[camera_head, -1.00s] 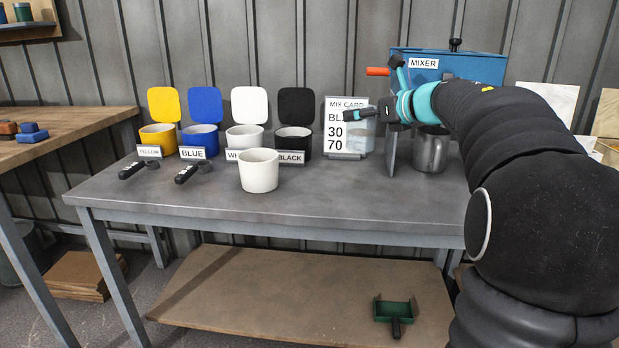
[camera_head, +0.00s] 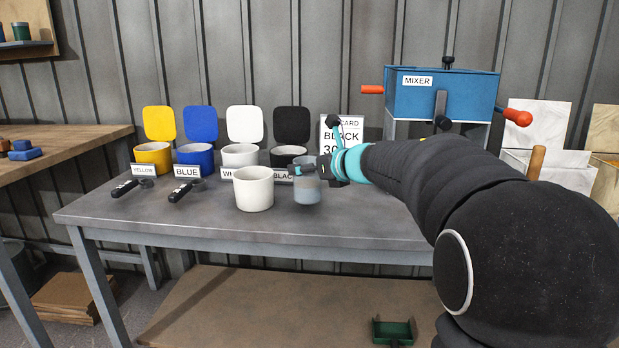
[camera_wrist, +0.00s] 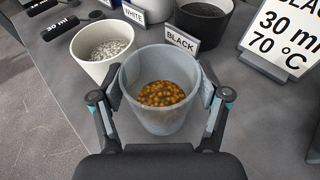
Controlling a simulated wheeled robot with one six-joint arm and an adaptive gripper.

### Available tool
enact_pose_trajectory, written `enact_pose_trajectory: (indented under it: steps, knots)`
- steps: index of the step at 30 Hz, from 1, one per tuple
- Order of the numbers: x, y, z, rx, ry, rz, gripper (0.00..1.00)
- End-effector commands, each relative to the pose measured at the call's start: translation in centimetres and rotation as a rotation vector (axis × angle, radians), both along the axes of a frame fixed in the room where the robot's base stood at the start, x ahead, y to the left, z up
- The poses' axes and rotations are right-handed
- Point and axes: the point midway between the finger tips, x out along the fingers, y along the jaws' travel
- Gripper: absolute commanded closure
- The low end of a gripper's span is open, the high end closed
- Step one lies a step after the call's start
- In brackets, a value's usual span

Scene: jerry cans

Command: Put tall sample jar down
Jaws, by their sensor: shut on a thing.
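The tall sample jar (camera_head: 308,192) is grey and translucent. In the wrist view the jar (camera_wrist: 158,112) stands upright between my fingers, and orange-brown grains lie at its bottom. My gripper (camera_head: 306,171) is shut on it, with one finger on each side, as the wrist view (camera_wrist: 160,100) also shows. The jar is over the grey table (camera_head: 330,228), just right of the white cup (camera_head: 254,190). I cannot tell whether its base touches the tabletop.
The white cup holds pale grains in the wrist view (camera_wrist: 108,48). Behind are yellow (camera_head: 153,156), blue, white and black tubs with label signs. The mix card (camera_head: 341,130) stands behind my gripper. The blue mixer (camera_head: 440,94) is at the back right. Two black-handled scoops (camera_head: 125,188) lie left.

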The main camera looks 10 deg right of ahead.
Motion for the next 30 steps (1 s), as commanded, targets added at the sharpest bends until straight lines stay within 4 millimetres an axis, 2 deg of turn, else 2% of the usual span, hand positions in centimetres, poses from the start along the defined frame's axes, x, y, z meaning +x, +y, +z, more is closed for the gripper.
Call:
enact_pose_trajectory:
  steps: [1, 5, 18, 19, 21, 30]
  knots:
    - [0.0, 0.0, -1.0, 0.002, 0.002, -0.001, 0.7]
    - [0.0, 0.0, -2.2, 0.001, 0.0, 0.0, 0.7]
    - [0.0, 0.0, -2.8, 0.0, -0.001, 0.0, 0.7]
    - [0.0, 0.0, -2.6, 0.0, 0.0, 0.0, 0.18]
    - [0.0, 0.0, -2.6, 0.0, 0.0, 0.0, 0.0]
    - [0.0, 0.0, -2.6, 0.0, 0.0, 0.001, 0.0]
